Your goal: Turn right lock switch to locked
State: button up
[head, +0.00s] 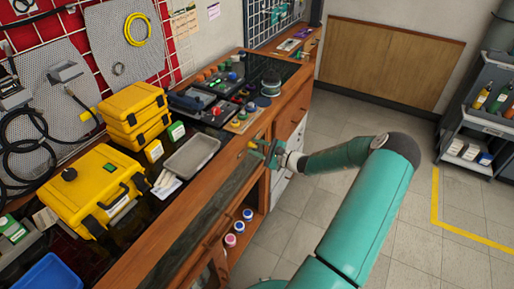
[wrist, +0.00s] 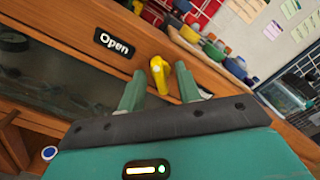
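The yellow lock switch (wrist: 158,72) sits on the wooden front of the bench, to the right of a black label reading "Open" (wrist: 113,42) in the wrist view. It also shows as a small yellow spot (head: 251,145) in the head view, right by my fingertips. My gripper (wrist: 163,82) is open. Its two green fingers point at the wooden front, one on each side of the switch in the picture, with visible gaps. I cannot tell how deep the fingers reach around it. In the head view my gripper (head: 263,152) is at the bench's front edge.
The bench top holds yellow cases (head: 92,188), a grey tray (head: 191,156) and several coloured knobs near the far end. Below are open shelves with small jars (head: 239,226). The tiled floor (head: 320,200) right of the bench is clear, with a grey cart (head: 480,120) farther right.

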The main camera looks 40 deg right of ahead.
grip_shut()
jog(key=shift+m, duration=0.4)
jog(key=m, duration=0.3)
jog(key=shift+m, duration=0.4)
jog(key=m, duration=1.3)
jog(key=shift+d, duration=0.1)
jog(key=shift+m, duration=0.3)
